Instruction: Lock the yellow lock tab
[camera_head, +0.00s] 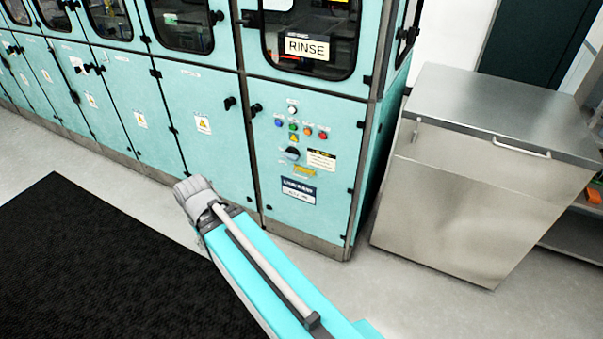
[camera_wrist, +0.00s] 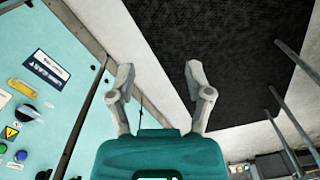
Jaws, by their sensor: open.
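The yellow lock tab (camera_head: 304,171) is a small yellow piece on the teal panel under the RINSE window. It sits below the dark rotary knob (camera_head: 292,154) and above a dark blue and white label (camera_head: 298,190). In the wrist view the yellow tab (camera_wrist: 23,88) is at the left edge, between the knob (camera_wrist: 29,113) and the label (camera_wrist: 47,69). My gripper (camera_wrist: 158,80) is open and empty, with two grey fingers spread apart. It is away from the tab, with the dark mat beyond its fingers. My gripper's fingers cannot be made out in the head view.
Coloured buttons (camera_head: 307,131) and a yellow warning triangle (camera_head: 294,138) are above the knob. A RINSE sign (camera_head: 307,47) is on the window. A stainless steel cabinet (camera_head: 470,190) stands to the right. A black mat (camera_head: 90,260) and clear grey floor lie in front.

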